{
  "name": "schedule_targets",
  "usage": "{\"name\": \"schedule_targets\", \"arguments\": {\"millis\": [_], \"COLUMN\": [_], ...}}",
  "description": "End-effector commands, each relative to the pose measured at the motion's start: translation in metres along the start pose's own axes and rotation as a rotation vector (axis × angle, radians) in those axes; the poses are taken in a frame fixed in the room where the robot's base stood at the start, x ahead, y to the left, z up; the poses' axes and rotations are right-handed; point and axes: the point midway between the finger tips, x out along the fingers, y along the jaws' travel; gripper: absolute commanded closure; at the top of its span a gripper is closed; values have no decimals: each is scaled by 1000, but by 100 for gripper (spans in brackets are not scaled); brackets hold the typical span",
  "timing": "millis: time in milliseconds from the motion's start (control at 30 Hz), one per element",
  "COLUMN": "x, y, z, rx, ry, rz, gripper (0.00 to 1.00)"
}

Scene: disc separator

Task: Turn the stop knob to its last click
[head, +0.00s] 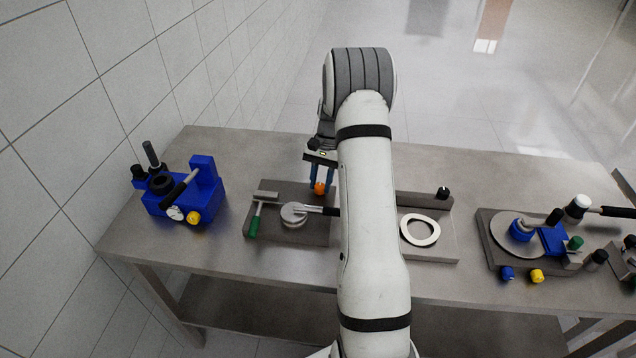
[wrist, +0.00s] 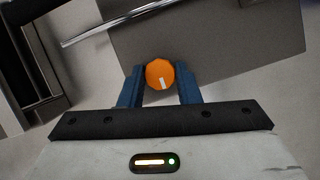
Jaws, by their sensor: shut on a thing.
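An orange knob (wrist: 160,74) with a white pointer mark sits between the two blue fingers of my gripper (wrist: 160,90) in the wrist view. The mark points toward the bottom of that view, slightly right of the knob's middle. The fingers are shut on the knob's sides. In the head view the orange knob (head: 319,188) is at the back of a dark grey plate (head: 262,205), with my gripper (head: 319,178) reaching down to it from above. No label shows to say that this is the stop knob.
A round metal disc (head: 293,213) with a black-handled bar and a green-handled tool (head: 254,226) lie on the same plate. A blue device (head: 180,203) stands left. A plate with a white ring (head: 420,230) is to the right, beyond my arm. Another disc fixture (head: 512,238) stands farther right.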

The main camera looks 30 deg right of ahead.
Motion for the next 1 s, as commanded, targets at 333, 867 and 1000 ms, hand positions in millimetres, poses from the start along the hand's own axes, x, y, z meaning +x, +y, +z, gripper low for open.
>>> {"name": "schedule_targets", "arguments": {"millis": [333,867,1000], "x": [-4,-2,-5], "y": [-2,-1,-1], "z": [-2,-1,-1], "rx": [-10,-8,-8], "ry": [13,4,5], "rz": [-4,0,0], "gripper": [93,48,48]}}
